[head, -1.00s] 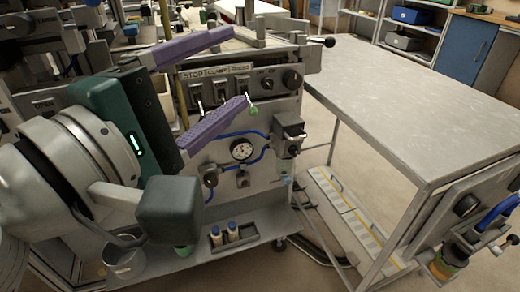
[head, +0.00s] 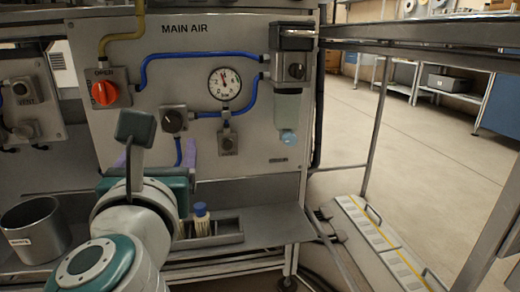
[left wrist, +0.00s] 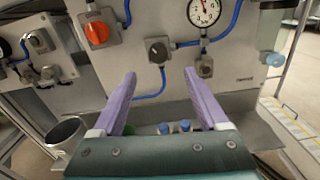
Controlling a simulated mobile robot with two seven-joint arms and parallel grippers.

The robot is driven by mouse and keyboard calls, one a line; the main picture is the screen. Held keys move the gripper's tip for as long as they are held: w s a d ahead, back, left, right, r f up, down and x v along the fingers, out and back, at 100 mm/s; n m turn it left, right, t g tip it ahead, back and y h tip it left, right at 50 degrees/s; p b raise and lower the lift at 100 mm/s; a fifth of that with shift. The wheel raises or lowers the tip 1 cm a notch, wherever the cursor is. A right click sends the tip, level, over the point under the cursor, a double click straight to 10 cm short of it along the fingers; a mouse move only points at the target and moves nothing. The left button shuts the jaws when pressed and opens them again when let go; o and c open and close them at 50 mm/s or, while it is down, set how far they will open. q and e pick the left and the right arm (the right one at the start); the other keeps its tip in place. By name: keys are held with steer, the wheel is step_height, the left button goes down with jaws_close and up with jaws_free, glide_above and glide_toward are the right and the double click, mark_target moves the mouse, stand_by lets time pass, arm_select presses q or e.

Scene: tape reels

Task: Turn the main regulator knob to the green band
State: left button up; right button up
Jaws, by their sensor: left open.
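The MAIN AIR panel (head: 180,60) fills the middle of the head view. A grey unit with a round dark knob (head: 297,71) and a clear bowl is at its upper right. A smaller box with a dark knob (head: 174,120) sits left of the round gauge (head: 225,84); the box (left wrist: 160,50) and gauge (left wrist: 204,12) also show in the left wrist view. I cannot tell which knob is the main regulator, and no green band is readable. My left gripper (left wrist: 160,76) is open and empty, its purple fingers below and either side of the small box. My right gripper is not in view.
A red-orange knob (head: 104,92) is at the panel's upper left. Blue hoses link the fittings. Below, a shelf holds a tray (head: 228,230) with small blue-capped bottles and a grey bin (head: 36,230). Open floor lies to the right.

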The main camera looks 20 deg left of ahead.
mark_target(172, 124)
arm_select(q)
steer(key=b+x, duration=0.2)
steer(key=x, duration=0.8)
steer(key=shift+s+a, duration=0.2)
steer(key=shift+c, duration=0.3)
jaws_close()
